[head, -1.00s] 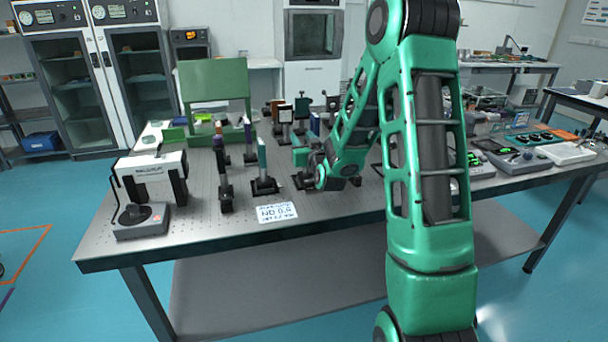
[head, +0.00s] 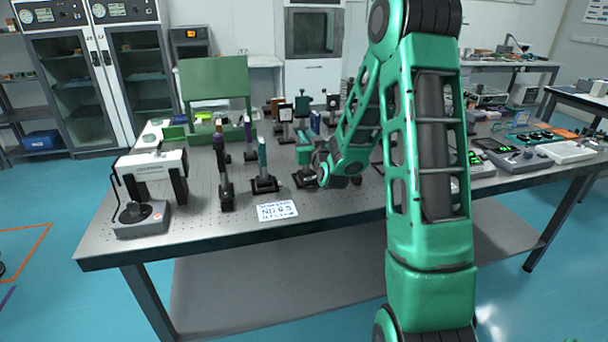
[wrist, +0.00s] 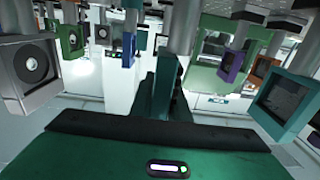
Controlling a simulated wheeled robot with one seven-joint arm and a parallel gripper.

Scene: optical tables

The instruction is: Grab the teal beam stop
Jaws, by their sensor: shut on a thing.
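The teal beam stop (head: 303,148) is upright on its post at the middle of the optical table, just left of my gripper (head: 316,163) in the head view. In the wrist view its narrow teal body (wrist: 166,85) is between the dark jaws of my gripper (wrist: 165,100), with a grey post beyond it. The gripper is shut on it. The jaw contact is partly hidden in shadow. I cannot tell whether its base is clear of the table.
A similar teal-framed optic (head: 262,153) stands close on the left; it also shows in the wrist view (wrist: 284,104). A dark post mount (head: 224,185) and a white-and-grey device (head: 145,190) are farther left. A white sign (head: 277,211) lies near the front edge. Several mounts crowd behind.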

